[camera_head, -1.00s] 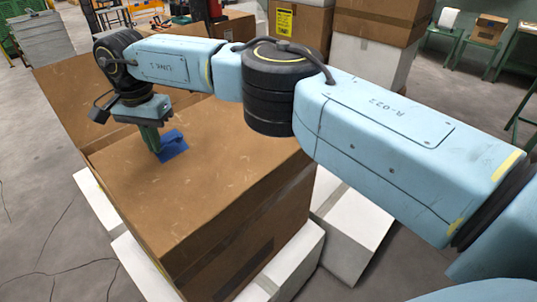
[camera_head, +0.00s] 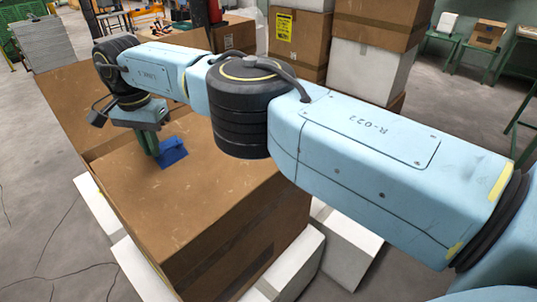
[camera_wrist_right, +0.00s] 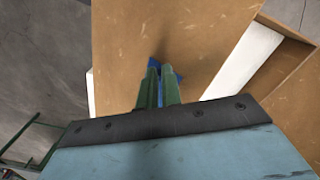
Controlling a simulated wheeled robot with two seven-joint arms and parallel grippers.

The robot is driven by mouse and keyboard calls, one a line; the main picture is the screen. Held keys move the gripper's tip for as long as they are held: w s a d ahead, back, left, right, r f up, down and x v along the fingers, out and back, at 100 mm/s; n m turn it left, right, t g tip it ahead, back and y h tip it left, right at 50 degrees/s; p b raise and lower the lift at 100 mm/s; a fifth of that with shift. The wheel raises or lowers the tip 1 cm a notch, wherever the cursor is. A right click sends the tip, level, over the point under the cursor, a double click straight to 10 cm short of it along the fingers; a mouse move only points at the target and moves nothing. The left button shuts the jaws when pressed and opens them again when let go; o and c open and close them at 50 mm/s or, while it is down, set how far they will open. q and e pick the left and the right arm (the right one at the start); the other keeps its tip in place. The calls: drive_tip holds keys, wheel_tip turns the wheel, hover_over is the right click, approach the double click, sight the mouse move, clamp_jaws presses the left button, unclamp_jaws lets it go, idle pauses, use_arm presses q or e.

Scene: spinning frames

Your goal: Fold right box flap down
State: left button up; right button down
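The large brown cardboard box (camera_head: 215,215) stands in the middle of the head view, its near top panel lying about flat. Another cardboard panel (camera_head: 75,100) stands tilted up at its far left side. A blue patch (camera_head: 173,152) shows on the flat panel. My right gripper (camera_head: 153,152) points down at the panel beside the blue patch; I cannot tell if it touches. My left gripper is out of view.
White blocks (camera_head: 350,250) surround the box's base. Stacked cartons (camera_head: 300,42) stand behind it, and green stools (camera_head: 480,52) stand at the far right. My right arm crosses above the box and hides part of it. Cables lie on the left floor.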

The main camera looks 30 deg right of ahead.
drive_tip(key=r, duration=0.1)
drive_tip(key=r+p, duration=0.1)
drive_tip(key=w+d+r, duration=0.1)
drive_tip(key=r+p, duration=0.4)
drive_tip(key=p, duration=0.1)
drive_tip(key=shift+s+a+r, duration=0.15)
drive_tip(key=shift+a+r, duration=0.1)
drive_tip(key=shift+r, duration=0.1)
